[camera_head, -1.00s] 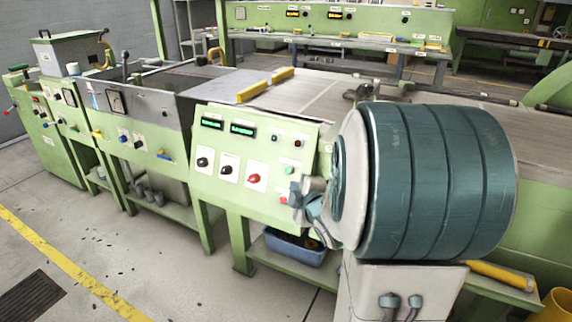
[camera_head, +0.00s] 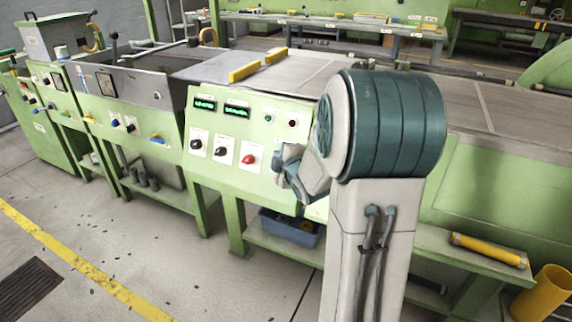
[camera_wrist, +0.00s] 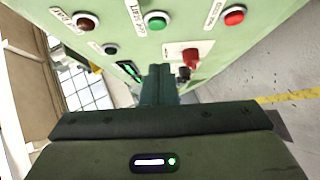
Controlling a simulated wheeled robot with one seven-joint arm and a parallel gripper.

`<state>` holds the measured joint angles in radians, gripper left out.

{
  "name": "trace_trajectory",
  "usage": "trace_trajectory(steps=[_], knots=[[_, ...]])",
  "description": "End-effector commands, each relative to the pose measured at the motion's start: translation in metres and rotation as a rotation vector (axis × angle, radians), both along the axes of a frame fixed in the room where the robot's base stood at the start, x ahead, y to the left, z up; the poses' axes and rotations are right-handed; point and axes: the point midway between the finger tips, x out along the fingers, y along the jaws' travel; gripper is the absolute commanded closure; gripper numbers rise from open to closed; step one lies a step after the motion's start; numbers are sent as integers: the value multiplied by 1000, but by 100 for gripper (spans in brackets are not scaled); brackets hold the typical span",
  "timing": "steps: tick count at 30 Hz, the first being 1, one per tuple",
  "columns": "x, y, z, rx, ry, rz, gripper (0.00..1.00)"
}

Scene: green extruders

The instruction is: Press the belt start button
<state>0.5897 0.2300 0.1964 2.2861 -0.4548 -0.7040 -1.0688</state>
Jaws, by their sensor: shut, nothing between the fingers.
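The green control panel (camera_head: 225,125) stands in the middle of the head view. In the wrist view, a green button (camera_wrist: 155,20) sits at the top centre of the panel, beside a rotated label that is hard to read. A red button (camera_wrist: 234,16) is to its right and a dark red one (camera_wrist: 86,22) to its left. My gripper (camera_wrist: 158,72) is shut and empty, its dark fingertips below the green button in the picture and apart from it. In the head view my arm hides the fingertips and the panel's lower right.
A red knob (camera_head: 249,159) and black knobs (camera_head: 196,144) are on the panel; a small dark button (camera_wrist: 110,48) is near the fingers. The belt (camera_head: 305,72) runs behind the panel. A blue bin (camera_head: 290,227) is below. Open floor lies at the left.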

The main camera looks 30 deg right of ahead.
Motion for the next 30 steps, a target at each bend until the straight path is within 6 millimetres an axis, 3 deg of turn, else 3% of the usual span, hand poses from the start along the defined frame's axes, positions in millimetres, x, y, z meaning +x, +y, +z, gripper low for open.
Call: trace_trajectory(steps=[2,9,30], knots=[[15,-1,-6,2,0,2,100],[29,-25,-15,1,0,-2,100],[41,-39,-25,-1,-2,0,100]])
